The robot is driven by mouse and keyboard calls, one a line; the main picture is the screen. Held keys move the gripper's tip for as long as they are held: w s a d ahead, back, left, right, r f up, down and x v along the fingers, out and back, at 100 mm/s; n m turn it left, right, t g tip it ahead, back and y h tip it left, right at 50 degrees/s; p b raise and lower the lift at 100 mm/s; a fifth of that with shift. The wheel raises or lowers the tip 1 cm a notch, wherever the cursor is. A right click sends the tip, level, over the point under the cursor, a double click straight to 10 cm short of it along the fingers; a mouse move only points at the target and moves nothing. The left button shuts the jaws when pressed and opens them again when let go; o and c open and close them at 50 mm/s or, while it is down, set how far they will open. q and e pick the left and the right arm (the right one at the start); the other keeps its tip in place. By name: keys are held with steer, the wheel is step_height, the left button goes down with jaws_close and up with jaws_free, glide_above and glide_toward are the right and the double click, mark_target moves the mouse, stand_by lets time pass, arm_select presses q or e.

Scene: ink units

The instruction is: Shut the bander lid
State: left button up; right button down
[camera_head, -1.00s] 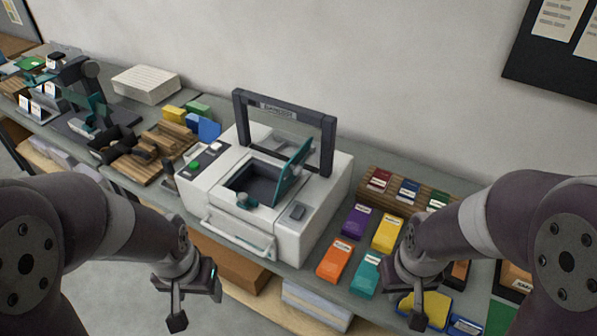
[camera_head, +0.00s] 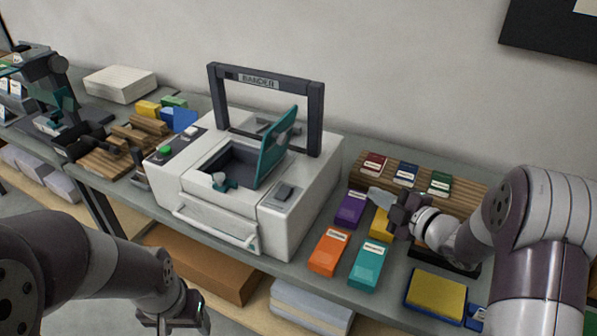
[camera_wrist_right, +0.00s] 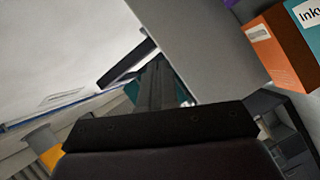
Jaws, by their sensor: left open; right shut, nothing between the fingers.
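The bander (camera_head: 250,205) is a white machine with a dark arch labelled BANDER (camera_head: 262,80). Its teal lid (camera_head: 277,143) stands up, tilted open, at the right of the dark opening (camera_head: 235,165). My right gripper (camera_head: 376,196) is shut and empty, above the ink boxes right of the bander and apart from the lid. In the right wrist view its fingers (camera_wrist_right: 156,85) partly cover a teal part that looks like the lid. My left gripper (camera_head: 172,322) is open, low at the bottom edge and partly cut off.
Purple (camera_head: 351,208), orange (camera_head: 329,250) and teal (camera_head: 368,263) boxes lie right of the bander, with a wooden rack (camera_head: 425,190) behind. Wooden blocks (camera_head: 110,155) lie left of it. A front handle (camera_head: 215,228) sticks out from the bander.

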steer(key=s+a+r+n+g+y, duration=0.2)
steer(key=s+a+r+n+y, duration=0.35)
steer(key=r+n+y, duration=0.4)
steer(key=p, duration=0.5)
glide_toward(284, 140)
steer(key=shift+n+h, duration=0.25)
steer(key=shift+h, duration=0.1)
steer(key=x, duration=0.5)
steer(key=shift+w+a+r, duration=0.15)
steer(key=shift+a+r, duration=0.1)
steer(key=shift+r, duration=0.15)
steer(key=shift+w+a, duration=0.3)
steer(key=shift+a, duration=0.15)
steer(key=shift+r, duration=0.1)
